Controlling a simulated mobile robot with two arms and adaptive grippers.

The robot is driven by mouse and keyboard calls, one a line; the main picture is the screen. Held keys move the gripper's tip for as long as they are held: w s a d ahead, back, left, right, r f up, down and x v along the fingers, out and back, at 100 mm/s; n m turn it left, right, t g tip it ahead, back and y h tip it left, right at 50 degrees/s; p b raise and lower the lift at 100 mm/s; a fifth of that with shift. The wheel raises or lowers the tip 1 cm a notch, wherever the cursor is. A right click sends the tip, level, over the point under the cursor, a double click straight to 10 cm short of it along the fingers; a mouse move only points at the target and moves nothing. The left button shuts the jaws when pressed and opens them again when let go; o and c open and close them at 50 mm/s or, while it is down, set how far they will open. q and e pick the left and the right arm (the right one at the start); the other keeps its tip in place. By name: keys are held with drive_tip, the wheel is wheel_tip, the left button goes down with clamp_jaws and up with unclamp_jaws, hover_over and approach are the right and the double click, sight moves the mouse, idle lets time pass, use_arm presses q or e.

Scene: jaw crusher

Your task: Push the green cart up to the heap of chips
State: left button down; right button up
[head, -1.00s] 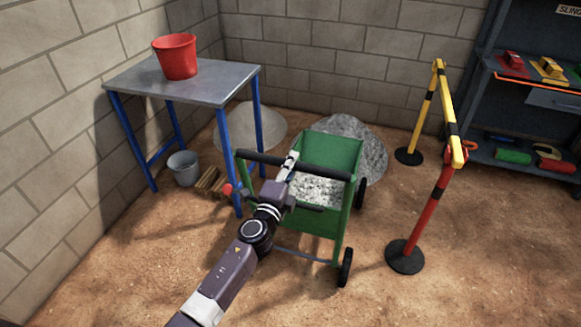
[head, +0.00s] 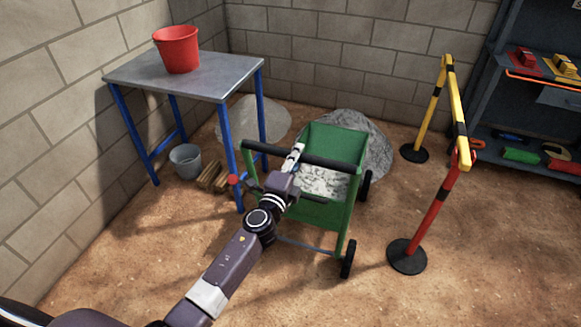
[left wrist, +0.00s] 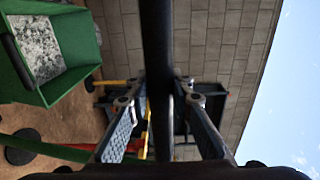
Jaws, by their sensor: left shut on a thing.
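The green cart (head: 318,213) stands on the brown floor in the middle of the head view, with grey chips (head: 322,182) in its tray. My left gripper (head: 295,158) is shut on the cart's black handle bar (head: 335,166). In the left wrist view the bar (left wrist: 157,60) runs between the two fingers, and the cart's green tray (left wrist: 72,42) shows at upper left. The grey heap of chips (head: 376,150) lies behind the cart, partly hidden by it; I cannot tell whether they touch. My right gripper is not in view.
A paler heap (head: 262,118) lies behind the metal table (head: 205,80), which bears a red bucket (head: 177,50). A grey bucket (head: 185,160) and wood pieces (head: 213,178) are on the floor. A barrier with a red post (head: 428,215) stands right of the cart.

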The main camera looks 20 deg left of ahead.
use_arm(q)
drive_tip(key=c, duration=2.1)
unclamp_jaws()
drive_tip(key=shift+w+f, duration=0.1)
drive_tip(key=shift+f, duration=0.05)
drive_tip(key=shift+o, duration=1.4)
drive_tip(key=shift+w, duration=0.15)
drive_tip(key=shift+o, duration=1.2)
drive_tip(key=shift+w+f, duration=0.1)
drive_tip(key=shift+w, duration=0.05)
drive_tip(key=shift+r, duration=0.2)
